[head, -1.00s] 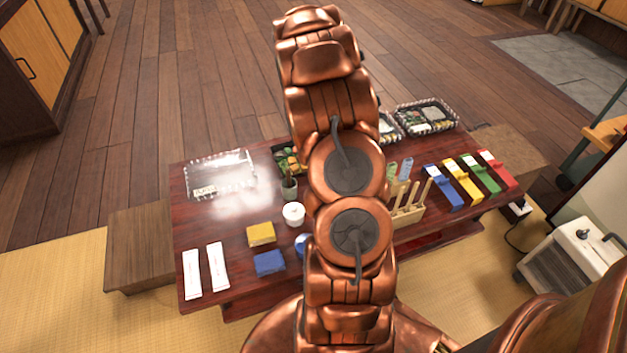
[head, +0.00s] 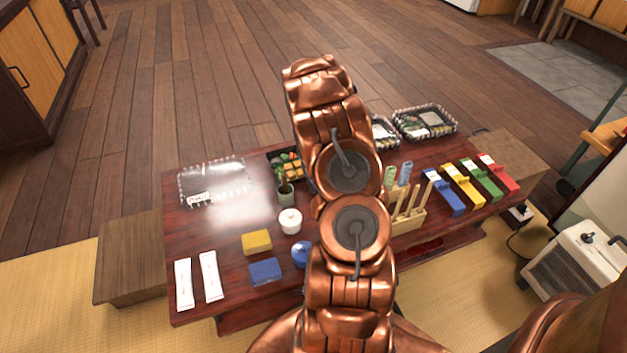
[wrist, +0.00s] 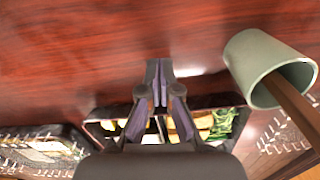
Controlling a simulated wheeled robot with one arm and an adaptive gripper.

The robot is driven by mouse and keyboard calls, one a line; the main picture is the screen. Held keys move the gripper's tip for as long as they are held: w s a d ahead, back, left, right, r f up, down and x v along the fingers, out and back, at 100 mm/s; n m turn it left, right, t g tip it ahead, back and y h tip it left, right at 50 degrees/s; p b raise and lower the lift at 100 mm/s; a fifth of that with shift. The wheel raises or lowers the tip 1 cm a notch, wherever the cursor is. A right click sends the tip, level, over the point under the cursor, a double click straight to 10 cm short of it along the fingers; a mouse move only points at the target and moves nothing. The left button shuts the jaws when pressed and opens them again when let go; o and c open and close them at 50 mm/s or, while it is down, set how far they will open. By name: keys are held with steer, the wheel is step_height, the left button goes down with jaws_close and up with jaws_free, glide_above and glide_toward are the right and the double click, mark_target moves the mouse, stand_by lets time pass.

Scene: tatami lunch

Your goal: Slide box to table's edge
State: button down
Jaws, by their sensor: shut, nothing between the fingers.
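A black box with food in compartments (head: 272,160) lies near the far side of the dark red table (head: 215,235). In the head view my arm hides its right part. The box also shows in the wrist view (wrist: 101,130), low in the picture and partly covered by my gripper. My gripper (wrist: 158,64) is shut and empty; its fingertips reach past the box's upper rim in that view, over bare table. I cannot tell whether the fingers touch the box or the table. In the head view the gripper is hidden behind my arm.
A grey-green cup (head: 286,199) with a stick in it stands close beside the box; it looms in the wrist view (wrist: 255,65). A clear tray (head: 215,182) lies left, patterned-rim food boxes (head: 424,122) right. A white pot (head: 290,221) stands nearer.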

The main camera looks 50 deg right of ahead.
steer(key=shift+w+d+r+b, duration=0.15)
steer(key=shift+w+d, duration=0.2)
steer(key=shift+w, duration=0.2)
steer(key=shift+w+d+b, duration=0.1)
steer(key=shift+w+d, duration=0.2)
steer(key=shift+w, duration=0.2)
steer(key=shift+w+d+r+b, duration=0.15)
steer(key=shift+w+d, duration=0.2)
steer(key=shift+w, duration=0.2)
steer(key=shift+f, duration=0.1)
